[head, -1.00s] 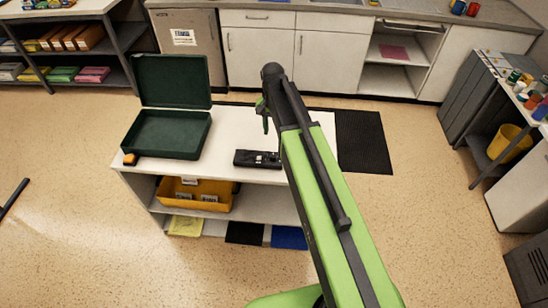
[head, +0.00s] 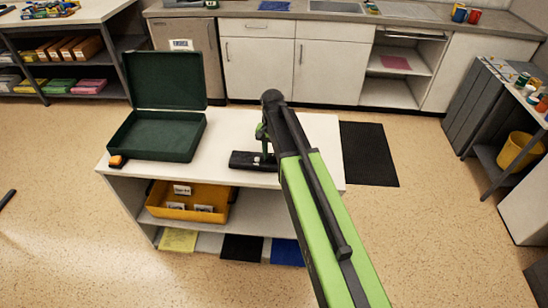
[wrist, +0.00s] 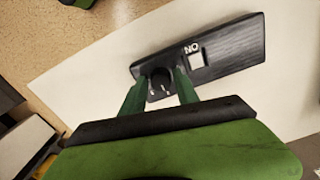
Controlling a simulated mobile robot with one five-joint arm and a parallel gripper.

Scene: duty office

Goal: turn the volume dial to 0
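The volume dial (wrist: 160,84) is a round black knob with pale marks on a long black device (wrist: 228,52). The device lies on a white counter top and also shows in the head view (head: 245,160). My gripper (wrist: 161,82) is over the device with its two green fingers apart, one on each side of the dial. I cannot tell whether the fingertips touch the dial. In the head view my gripper (head: 264,142) points down at the device, and the dial is hidden there.
An open dark green case (head: 155,137) stands left of the device, with an orange-and-black object (head: 117,161) at the counter's left edge. A yellow bin (head: 187,213) sits on the shelf below. A black mat (head: 368,154) lies on the floor to the right.

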